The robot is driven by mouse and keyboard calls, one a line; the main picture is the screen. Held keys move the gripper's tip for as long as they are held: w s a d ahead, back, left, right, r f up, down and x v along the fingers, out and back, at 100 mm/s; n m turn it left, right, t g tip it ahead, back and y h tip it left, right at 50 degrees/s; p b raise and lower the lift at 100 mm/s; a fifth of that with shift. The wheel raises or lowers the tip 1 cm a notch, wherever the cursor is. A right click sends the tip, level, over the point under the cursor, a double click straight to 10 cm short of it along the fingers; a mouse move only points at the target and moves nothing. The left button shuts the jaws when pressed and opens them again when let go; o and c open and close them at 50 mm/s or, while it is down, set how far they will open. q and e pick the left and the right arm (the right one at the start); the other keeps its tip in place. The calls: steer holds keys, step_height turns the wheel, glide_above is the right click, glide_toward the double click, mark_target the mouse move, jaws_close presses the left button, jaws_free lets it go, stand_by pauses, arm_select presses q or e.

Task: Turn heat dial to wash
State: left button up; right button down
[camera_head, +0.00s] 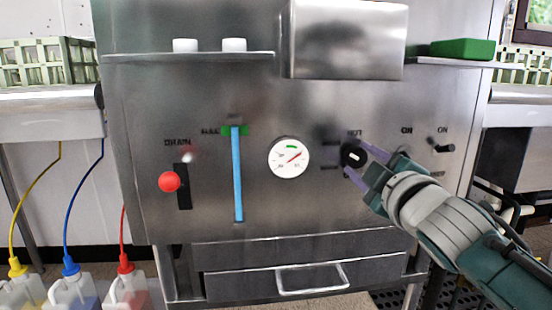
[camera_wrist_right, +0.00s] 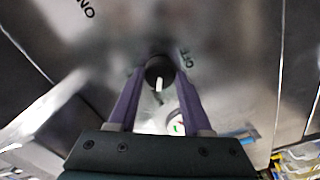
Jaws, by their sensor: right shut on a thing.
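The heat dial (camera_head: 353,155) is a round black knob with a white pointer mark, on the steel front panel (camera_head: 300,210) right of the gauge. The word HOT stands just above it; the labels to its left are too blurred to read. My right gripper (camera_head: 361,158) comes in from the right and is shut on the dial. In the right wrist view the dial (camera_wrist_right: 160,70) sits between the tips of the two purple fingers (camera_wrist_right: 158,82), its white mark pointing towards the gripper. My left gripper is not in view.
Left of the dial are a round gauge (camera_head: 289,157), a blue level strip (camera_head: 238,175) and a red drain lever (camera_head: 170,182). A small black switch (camera_head: 441,148) is to the right. A steel box (camera_head: 345,40) juts out above. A drawer handle (camera_head: 312,278) sits below.

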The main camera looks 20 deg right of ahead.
steer(key=shift+c, duration=1.7)
jaws_free()
steer(key=shift+s+a+p, duration=0.15)
steer(key=shift+s+p, duration=0.15)
steer(key=shift+s, duration=0.2)
steer(key=p+v, duration=0.2)
steer(key=v, duration=0.7)
